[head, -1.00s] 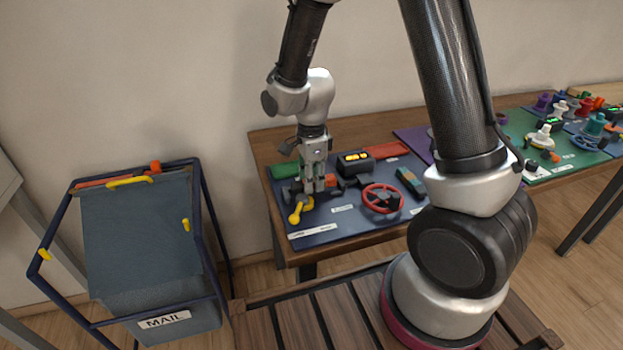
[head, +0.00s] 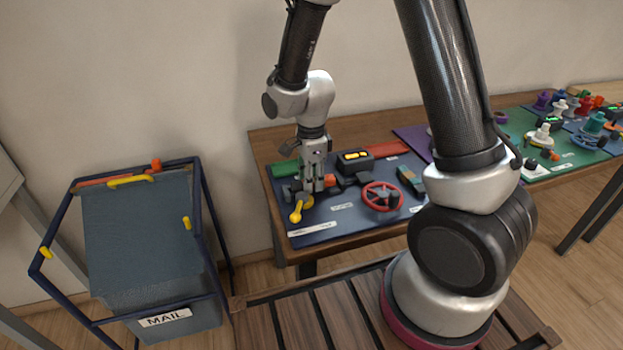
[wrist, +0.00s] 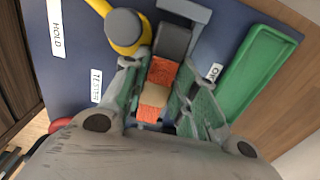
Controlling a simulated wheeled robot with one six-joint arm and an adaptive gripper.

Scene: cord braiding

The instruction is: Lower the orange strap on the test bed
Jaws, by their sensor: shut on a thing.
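The orange strap (wrist: 163,72) shows in the wrist view as a short orange piece with a tan band across it, between my two fingers. It meets a dark grey block (wrist: 173,41) at its upper end. My gripper (wrist: 156,99) is shut on the strap, with its green-padded fingers on either side. In the head view my gripper (head: 314,188) points down at the left part of the blue test bed (head: 340,225). A bit of orange (head: 330,181) shows just right of the fingers there. The fingers hide most of the strap in the head view.
A yellow lever (head: 297,212) stands close in front of my gripper. A red handwheel (head: 382,197), a black box with yellow lights (head: 355,160) and a green tray (head: 284,169) are nearby on the table. A blue mail bin (head: 140,240) stands at the left.

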